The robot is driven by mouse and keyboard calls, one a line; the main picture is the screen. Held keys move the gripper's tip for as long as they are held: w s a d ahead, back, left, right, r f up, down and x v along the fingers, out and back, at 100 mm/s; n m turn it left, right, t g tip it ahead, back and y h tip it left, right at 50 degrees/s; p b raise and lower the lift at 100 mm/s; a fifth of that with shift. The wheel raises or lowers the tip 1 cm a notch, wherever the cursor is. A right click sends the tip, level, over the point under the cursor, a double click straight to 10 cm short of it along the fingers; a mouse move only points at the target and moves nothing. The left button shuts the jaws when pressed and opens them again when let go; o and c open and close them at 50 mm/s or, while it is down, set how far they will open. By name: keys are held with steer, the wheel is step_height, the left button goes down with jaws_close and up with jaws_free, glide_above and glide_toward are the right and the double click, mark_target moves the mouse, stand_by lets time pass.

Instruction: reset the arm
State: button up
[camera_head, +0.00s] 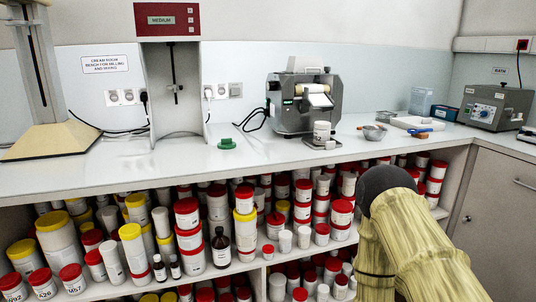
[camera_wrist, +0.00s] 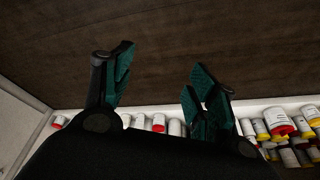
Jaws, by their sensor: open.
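My gripper (camera_wrist: 158,88) shows in the wrist view with its two green-padded fingers spread wide apart. Nothing is between them. Behind the fingers is a dark brown surface, with shelved jars (camera_wrist: 158,122) along the lower part of that view. In the head view my arm is at the lower right, in front of the shelves below the bench; the gripper itself cannot be made out there.
Shelves below hold many jars (camera_head: 188,225). A cabinet (camera_head: 500,200) stands at right.

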steer(key=s+d+f+n+g+b, duration=0.1)
steer(key=s+g, duration=0.1)
steer(key=s, duration=0.5)
steer(key=s+d+f+n+g+b, duration=0.1)
steer(key=s+f+g, duration=0.1)
steer(key=s, duration=0.5)
step_height(320, 180, up, 25)
steer(key=p, duration=2.4)
steer(key=shift+s+f, duration=0.15)
steer(key=shift+f, duration=0.05)
